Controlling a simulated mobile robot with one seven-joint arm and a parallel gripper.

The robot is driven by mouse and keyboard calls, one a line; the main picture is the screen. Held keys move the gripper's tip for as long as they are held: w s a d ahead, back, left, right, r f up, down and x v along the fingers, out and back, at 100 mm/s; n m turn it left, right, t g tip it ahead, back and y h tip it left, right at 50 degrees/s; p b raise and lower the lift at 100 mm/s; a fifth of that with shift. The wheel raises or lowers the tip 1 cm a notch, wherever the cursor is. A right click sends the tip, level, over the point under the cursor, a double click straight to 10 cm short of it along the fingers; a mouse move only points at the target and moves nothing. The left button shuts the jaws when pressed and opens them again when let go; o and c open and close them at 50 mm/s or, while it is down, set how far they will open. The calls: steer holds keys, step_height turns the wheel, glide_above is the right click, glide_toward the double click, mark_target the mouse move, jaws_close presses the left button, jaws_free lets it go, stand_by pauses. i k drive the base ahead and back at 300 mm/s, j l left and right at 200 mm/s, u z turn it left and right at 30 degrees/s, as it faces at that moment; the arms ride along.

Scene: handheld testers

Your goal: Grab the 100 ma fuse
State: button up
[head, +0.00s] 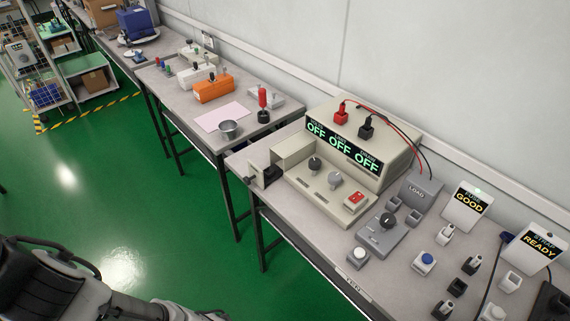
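I cannot pick out a 100 mA fuse; no such label is readable. A white sign (466,207) reading "GOOD", its smaller top line seemingly "FUSE", stands at the right of the near bench. Several small blocks and holders sit in front of it, including a light one (445,235), a dark-topped one (471,265) and another dark one (443,310). They are too small to identify. My gripper is out of view; only part of my arm shows at the lower left, away from the bench.
The near bench (262,211) carries a beige instrument (335,196) showing OFF three times, a grey load box (420,188), a grey knob box (381,235) and a READY sign (534,249). Green floor is clear in front.

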mark_target(450, 228)
steer(key=z, duration=1.25)
